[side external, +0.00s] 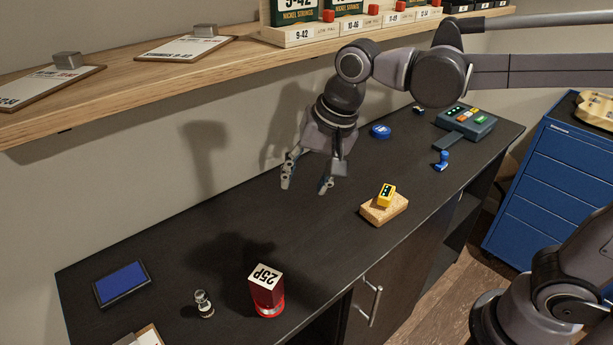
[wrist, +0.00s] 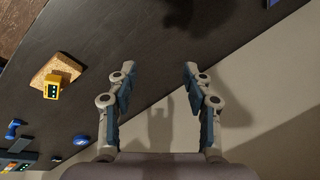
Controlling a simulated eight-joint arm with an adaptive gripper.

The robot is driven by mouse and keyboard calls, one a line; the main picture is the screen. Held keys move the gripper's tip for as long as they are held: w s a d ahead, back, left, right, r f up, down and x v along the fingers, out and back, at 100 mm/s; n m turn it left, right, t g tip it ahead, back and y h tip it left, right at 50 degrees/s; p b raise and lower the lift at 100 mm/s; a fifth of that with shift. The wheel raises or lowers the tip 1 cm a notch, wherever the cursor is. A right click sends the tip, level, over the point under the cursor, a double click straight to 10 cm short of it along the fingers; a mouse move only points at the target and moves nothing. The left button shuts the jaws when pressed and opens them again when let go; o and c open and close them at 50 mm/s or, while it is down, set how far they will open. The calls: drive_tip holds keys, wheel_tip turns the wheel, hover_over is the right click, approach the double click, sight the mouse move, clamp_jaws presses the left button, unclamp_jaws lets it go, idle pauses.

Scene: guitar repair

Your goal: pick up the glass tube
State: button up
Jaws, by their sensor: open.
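My gripper (side external: 306,187) is open and empty above the back middle of the dark worktop, its fingers pointing down. In the wrist view its two fingers (wrist: 160,68) stand well apart with nothing between them. A small shiny, partly clear upright piece (side external: 204,303) stands near the front left of the worktop, left of the red box. It may be the glass tube, but it is too small to be sure. My gripper is well behind it and to its right, not touching it. I cannot make out this piece in the wrist view.
A blue tin (side external: 381,131) stands farther back. The wooden shelf (side external: 190,75) overhangs behind. The worktop's middle is clear.

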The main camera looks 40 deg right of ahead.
drive_tip(key=w+a+f+m+g, duration=0.1)
drive_tip(key=a+m, duration=0.1)
drive_tip(key=a, duration=0.4)
drive_tip(key=w+a+m+g, duration=0.1)
drive_tip(key=w+a+m, duration=0.15)
drive_tip(key=a, duration=0.45)
drive_tip(key=m+g+h, duration=0.1)
drive_tip(key=m+g, duration=0.1)
drive_tip(key=m, duration=0.2)
hover_over(198, 292)
wheel_tip(198, 292, down, 4)
drive_tip(key=shift+s+a+r, duration=0.1)
drive_tip(key=shift+r, duration=0.15)
drive_tip(key=shift+a+f+m, duration=0.2)
drive_tip(key=shift+a+m, duration=0.05)
drive_tip(key=shift+s+f, duration=0.1)
drive_tip(key=shift+f, duration=0.25)
wheel_tip(198, 292, down, 5)
drive_tip(key=shift+r, duration=0.15)
drive_tip(key=shift+d+f, duration=0.2)
drive_tip(key=shift+f, duration=1.15)
drive_tip(key=shift+d+f, duration=0.15)
drive_tip(key=shift+f, duration=1.15)
drive_tip(key=c, duration=1)
